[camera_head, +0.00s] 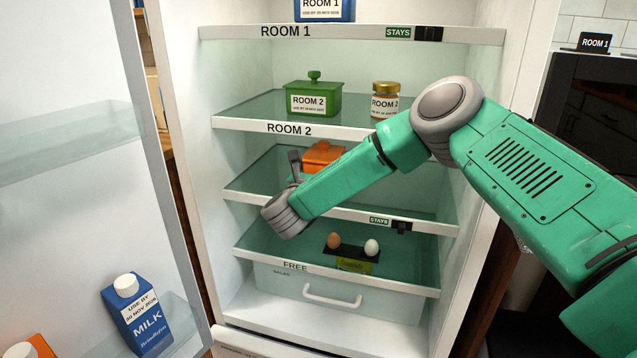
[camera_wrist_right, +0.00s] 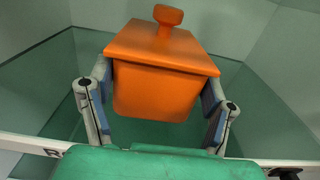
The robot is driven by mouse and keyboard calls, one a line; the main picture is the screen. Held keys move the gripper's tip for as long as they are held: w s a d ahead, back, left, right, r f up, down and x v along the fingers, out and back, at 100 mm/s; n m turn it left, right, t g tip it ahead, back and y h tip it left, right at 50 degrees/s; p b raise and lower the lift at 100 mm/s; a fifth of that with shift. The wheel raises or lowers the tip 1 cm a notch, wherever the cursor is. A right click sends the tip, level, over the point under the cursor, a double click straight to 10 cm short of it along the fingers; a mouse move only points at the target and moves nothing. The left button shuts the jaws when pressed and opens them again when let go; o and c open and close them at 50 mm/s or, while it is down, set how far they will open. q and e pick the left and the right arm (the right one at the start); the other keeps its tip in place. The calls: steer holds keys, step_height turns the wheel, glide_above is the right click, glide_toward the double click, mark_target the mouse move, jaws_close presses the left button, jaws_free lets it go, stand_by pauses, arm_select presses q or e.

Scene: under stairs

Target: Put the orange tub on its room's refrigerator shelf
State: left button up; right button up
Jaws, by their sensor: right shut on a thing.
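The orange tub (camera_head: 323,155) with a knobbed lid is at the third shelf (camera_head: 345,212) of the open refrigerator, partly hidden behind my right arm. In the right wrist view the tub (camera_wrist_right: 155,85) stands upright between the two fingers of my right gripper (camera_wrist_right: 160,88), which is shut on its sides. I cannot tell whether its base touches the shelf. In the head view my right gripper (camera_head: 298,168) is mostly hidden by its wrist. The third shelf's room label is covered by my arm. No label shows on the tub. My left gripper is out of view.
The ROOM 1 shelf (camera_head: 350,34) holds a blue container (camera_head: 324,9). The ROOM 2 shelf (camera_head: 345,130) holds a green tub (camera_head: 314,97) and a gold-lidded jar (camera_head: 385,100). The open door (camera_head: 75,210) holds milk (camera_head: 138,317).

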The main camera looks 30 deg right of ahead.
steer(key=shift+w+d+r, duration=0.1)
steer(key=shift+w+d, duration=0.2)
steer(key=shift+d+f, duration=0.1)
steer(key=shift+f, duration=0.15)
steer(key=shift+f+b, duration=0.35)
steer(key=shift+f, duration=1.2)
steer(key=o, duration=1.5)
steer(key=shift+f, duration=0.1)
